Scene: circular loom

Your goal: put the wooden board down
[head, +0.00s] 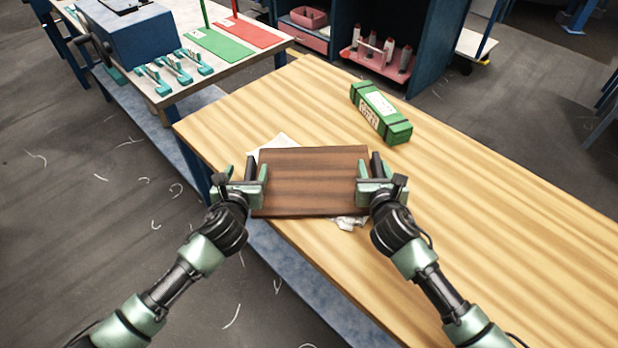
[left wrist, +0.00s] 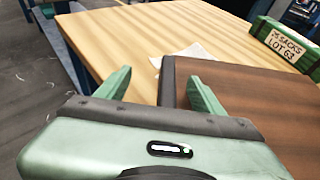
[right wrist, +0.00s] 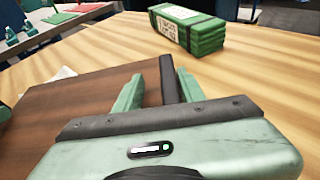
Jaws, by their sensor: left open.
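The dark brown wooden board (head: 313,182) is over the wooden table near its front left edge. I cannot tell whether it fully rests on the table. A dark upright bar stands at each end. My left gripper (head: 245,180) is at the left end; its fingers are spread either side of the bar (left wrist: 168,82), with gaps. My right gripper (head: 379,180) is at the right end, its fingers either side of the other bar (right wrist: 168,80). They stand closer together than the left ones, and their contact with the bar is unclear.
White crumpled paper (head: 279,142) shows from under the board. The table is clear to the right. A side bench (head: 213,71) with teal clamps stands at the back left.

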